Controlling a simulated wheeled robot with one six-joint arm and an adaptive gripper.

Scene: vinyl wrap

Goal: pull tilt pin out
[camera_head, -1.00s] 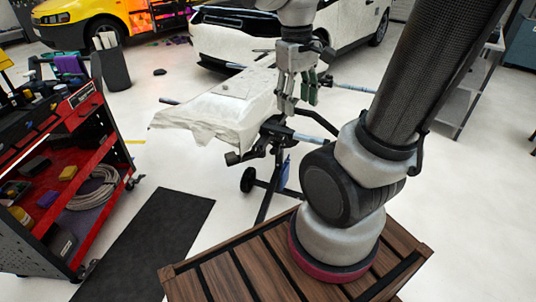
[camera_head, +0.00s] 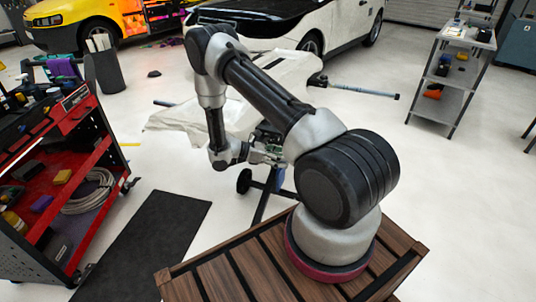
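The work stand (camera_head: 262,205) stands on the floor behind my wooden base, with a white draped panel (camera_head: 180,117) on top. A grey bar (camera_head: 358,89) with a dark end sticks out from its right side. The tilt pin cannot be made out; the stand's joint area is mostly behind my arm. My gripper (camera_head: 272,153) is low beside the stand's upper frame, lying roughly level and pointing right. My own arm partly covers it, and its fingertips are too small and hidden to tell whether they are open or touching anything.
A red tool cart (camera_head: 75,130) stands at left, beside a black floor mat (camera_head: 150,238). A grey shelf rack (camera_head: 450,75) stands at right. A white car (camera_head: 335,25) and a yellow van (camera_head: 75,20) are behind. The floor right of the stand is clear.

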